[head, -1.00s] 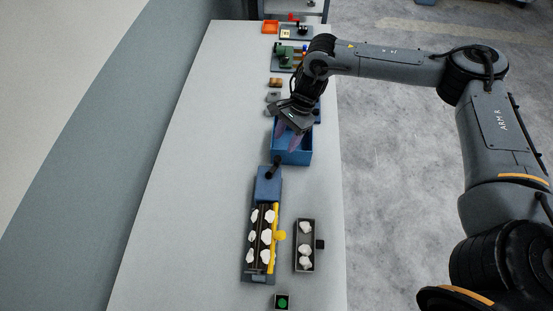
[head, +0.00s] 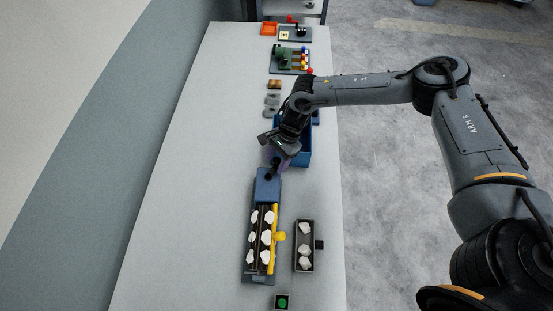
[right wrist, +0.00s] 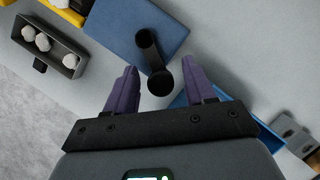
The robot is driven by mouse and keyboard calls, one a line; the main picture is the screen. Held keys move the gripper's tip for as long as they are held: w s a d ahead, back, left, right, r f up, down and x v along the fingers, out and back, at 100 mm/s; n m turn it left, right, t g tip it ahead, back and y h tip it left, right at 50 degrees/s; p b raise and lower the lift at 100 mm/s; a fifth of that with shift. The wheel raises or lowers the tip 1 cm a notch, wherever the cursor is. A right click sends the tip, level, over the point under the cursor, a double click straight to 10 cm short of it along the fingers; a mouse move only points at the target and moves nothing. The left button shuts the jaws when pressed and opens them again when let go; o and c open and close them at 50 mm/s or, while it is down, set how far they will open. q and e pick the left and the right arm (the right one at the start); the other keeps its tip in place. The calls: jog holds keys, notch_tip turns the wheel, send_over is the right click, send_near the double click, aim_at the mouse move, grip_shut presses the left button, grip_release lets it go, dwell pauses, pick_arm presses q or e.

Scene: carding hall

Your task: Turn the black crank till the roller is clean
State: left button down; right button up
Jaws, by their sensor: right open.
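The black crank (right wrist: 149,48) sits on the blue end block (right wrist: 120,25) of the roller unit; its round knob (right wrist: 160,82) shows between my open right fingers in the right wrist view. In the head view the crank (head: 270,174) is partly behind my right gripper (head: 277,163), which hangs over the far end of the unit. The purple fingers stand on either side of the knob, apart from it; I cannot tell the height gap. The roller (head: 261,240) carries several white fluff tufts (head: 267,236). My left gripper is out of view.
A yellow bar (head: 274,252) runs along the roller. A dark tray (head: 304,267) with white tufts stands to its right, a green button (head: 282,302) in front. A blue bin (head: 306,150) is behind my right gripper. The table (head: 190,200) is clear on the left.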

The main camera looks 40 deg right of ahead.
grip_shut()
jog(key=shift+s, duration=0.1)
